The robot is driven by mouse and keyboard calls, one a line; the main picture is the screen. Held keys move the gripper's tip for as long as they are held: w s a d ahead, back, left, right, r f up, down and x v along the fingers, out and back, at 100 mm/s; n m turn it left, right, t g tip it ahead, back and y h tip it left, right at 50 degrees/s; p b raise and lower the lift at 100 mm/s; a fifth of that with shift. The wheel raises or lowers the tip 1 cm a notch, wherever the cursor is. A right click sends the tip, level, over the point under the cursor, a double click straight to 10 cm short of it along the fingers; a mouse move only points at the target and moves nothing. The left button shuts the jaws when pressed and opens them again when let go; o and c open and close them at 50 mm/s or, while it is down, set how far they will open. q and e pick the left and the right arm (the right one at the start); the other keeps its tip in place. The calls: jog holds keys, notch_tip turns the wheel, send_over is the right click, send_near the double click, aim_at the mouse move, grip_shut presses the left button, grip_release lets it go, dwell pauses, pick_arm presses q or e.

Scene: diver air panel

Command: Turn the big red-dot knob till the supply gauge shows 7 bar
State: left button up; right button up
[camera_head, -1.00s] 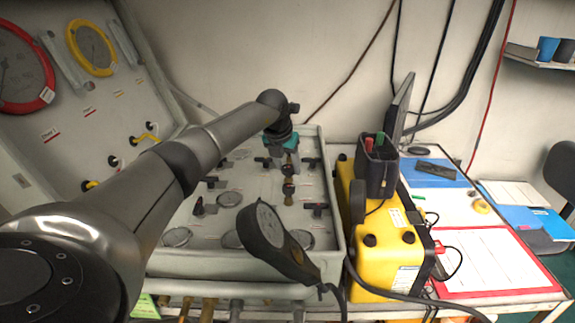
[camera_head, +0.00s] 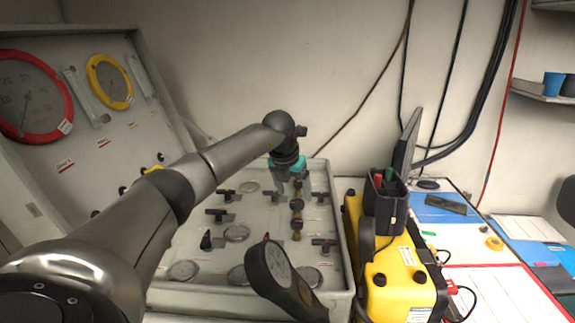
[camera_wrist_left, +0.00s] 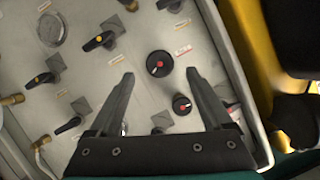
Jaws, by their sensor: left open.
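The big red-dot knob (camera_wrist_left: 159,64) is a round black knob with a red dot, on the grey panel (camera_wrist_left: 105,78) in the left wrist view. A smaller red-dot knob (camera_wrist_left: 182,104) sits just below and right of it. My left gripper (camera_wrist_left: 160,74) is open, its fingertips either side of the big knob's lower edge in the picture; I cannot tell its height above it. In the head view the left gripper (camera_head: 287,178) hangs over the panel's far part and hides the knob. A red-ringed gauge (camera_head: 30,95) and a yellow-ringed gauge (camera_head: 110,82) are on the upright panel; their readings are too small to tell.
Several black lever handles stand on the panel. A black hand-held dial (camera_head: 280,272) is in front of it. A yellow case (camera_head: 395,265) with a black holder (camera_head: 385,200) stands right of the panel. A blue sheet (camera_head: 450,207) lies on the table beyond.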

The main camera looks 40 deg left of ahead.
pick_arm(q)
jog(key=v, duration=1.1)
jog(key=shift+r, duration=0.15)
dwell(0.3)
